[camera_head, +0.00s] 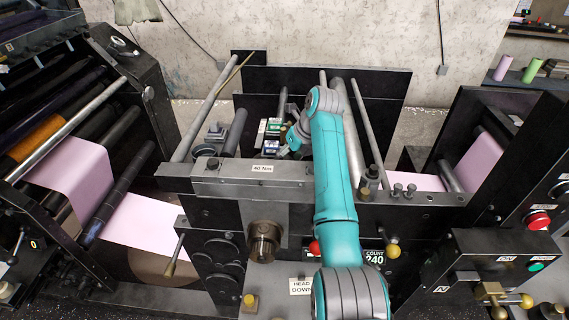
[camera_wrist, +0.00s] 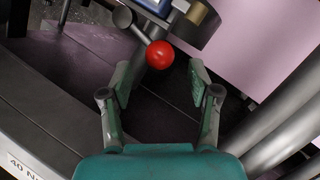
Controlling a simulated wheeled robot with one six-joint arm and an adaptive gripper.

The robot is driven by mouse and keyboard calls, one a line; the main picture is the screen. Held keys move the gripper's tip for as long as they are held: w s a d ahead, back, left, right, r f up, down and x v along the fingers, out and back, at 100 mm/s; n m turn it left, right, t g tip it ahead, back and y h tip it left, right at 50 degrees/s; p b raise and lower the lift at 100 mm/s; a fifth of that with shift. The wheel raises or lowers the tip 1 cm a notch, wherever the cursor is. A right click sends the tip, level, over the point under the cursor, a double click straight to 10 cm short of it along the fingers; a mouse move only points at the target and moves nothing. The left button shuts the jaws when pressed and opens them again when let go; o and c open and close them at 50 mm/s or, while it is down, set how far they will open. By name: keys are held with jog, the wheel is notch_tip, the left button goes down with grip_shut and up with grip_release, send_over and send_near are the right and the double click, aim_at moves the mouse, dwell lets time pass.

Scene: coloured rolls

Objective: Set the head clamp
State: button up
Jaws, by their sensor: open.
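A red ball knob (camera_wrist: 160,54) on a grey lever shows in the wrist view, beyond and between my fingertips. The lever runs up-left from the knob, beside a dark head body (camera_wrist: 192,22) with a brass-coloured part. My gripper (camera_wrist: 160,82) is open, with one finger on each side of the knob in the picture. I cannot tell how far the knob is from the fingers. In the head view my gripper (camera_head: 290,143) reaches behind the grey front beam (camera_head: 225,180), and the knob cannot be made out there.
The beam carries a "40 Nm" label (camera_head: 262,168). Grey rods (camera_head: 205,110) and dark side plates surround the bay. Pink web (camera_head: 145,222) runs at the left. A red ball lever (camera_head: 315,247) and a "HEAD DOWN" label (camera_head: 301,287) are on the front.

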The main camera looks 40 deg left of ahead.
jog(key=shift+x, duration=1.85)
